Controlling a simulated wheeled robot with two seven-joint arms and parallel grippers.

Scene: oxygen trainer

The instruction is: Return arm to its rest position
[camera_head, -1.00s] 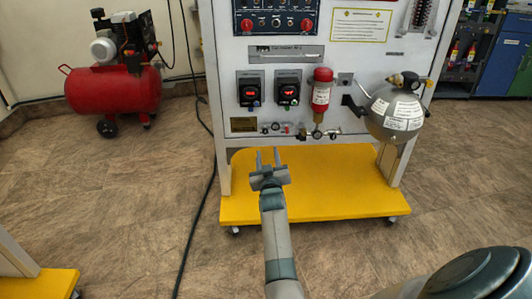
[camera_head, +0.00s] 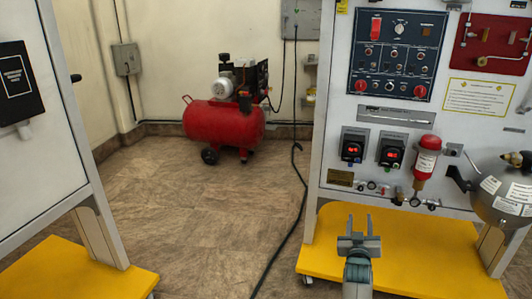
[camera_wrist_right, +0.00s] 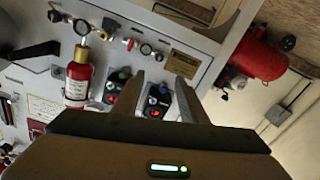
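My right gripper (camera_head: 359,224) is in front of the trainer panel (camera_head: 338,110), low over its yellow base (camera_head: 425,240). Its two fingers stand apart with nothing between them. In the right wrist view the gripper (camera_wrist_right: 155,92) also shows open and empty, its fingers pointing at the panel near the two small gauges with red displays. The fingers look apart from the panel. My left gripper is not in view.
A red cylinder (camera_head: 425,165) and a grey sphere (camera_head: 500,190) are mounted on the panel. A red compressor (camera_head: 225,122) stands by the wall. A black cable (camera_head: 284,240) runs over the floor. Another panel stands at left (camera_head: 60,150).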

